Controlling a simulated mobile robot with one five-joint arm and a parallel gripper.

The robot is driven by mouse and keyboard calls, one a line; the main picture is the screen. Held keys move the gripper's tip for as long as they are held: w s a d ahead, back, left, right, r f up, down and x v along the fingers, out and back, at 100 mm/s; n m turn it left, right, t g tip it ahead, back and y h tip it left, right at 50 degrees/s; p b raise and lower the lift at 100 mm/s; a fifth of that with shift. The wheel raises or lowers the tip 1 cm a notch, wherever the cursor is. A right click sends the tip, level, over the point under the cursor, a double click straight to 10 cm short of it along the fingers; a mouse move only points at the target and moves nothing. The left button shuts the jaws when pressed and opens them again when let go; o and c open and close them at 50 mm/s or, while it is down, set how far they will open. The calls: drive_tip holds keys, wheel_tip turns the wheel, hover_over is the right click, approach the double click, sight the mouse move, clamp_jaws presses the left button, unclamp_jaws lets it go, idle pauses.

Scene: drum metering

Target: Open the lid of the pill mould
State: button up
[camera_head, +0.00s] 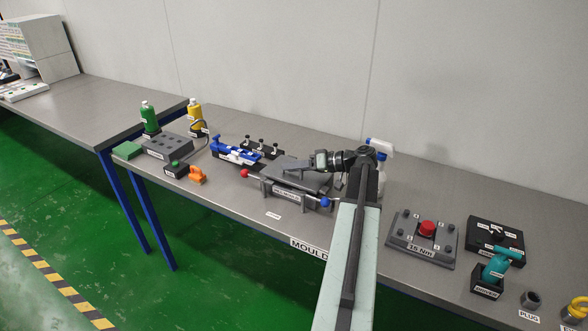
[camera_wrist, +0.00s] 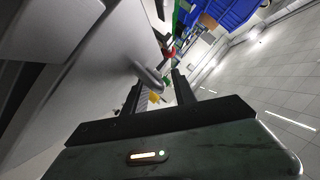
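The pill mould (camera_head: 285,194) sits on the grey bench at the middle of the head view. Its dark grey lid (camera_head: 306,180) lies roughly flat over it. A red ball knob (camera_head: 244,173) is at its left end and a blue ball knob (camera_head: 326,202) at its right front. My gripper (camera_head: 303,164) is over the far side of the lid, pointing left. In the wrist view its two fingers (camera_wrist: 157,90) are apart, and a rounded grey bar (camera_wrist: 148,77) shows at the gap between them. I cannot tell whether the fingers touch it.
A blue fixture (camera_head: 236,152) and a black stand with several knobs (camera_head: 262,148) are left of and behind the mould. A plate with a red button (camera_head: 427,228) is to the right.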

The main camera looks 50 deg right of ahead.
clamp_jaws()
idle(1.3)
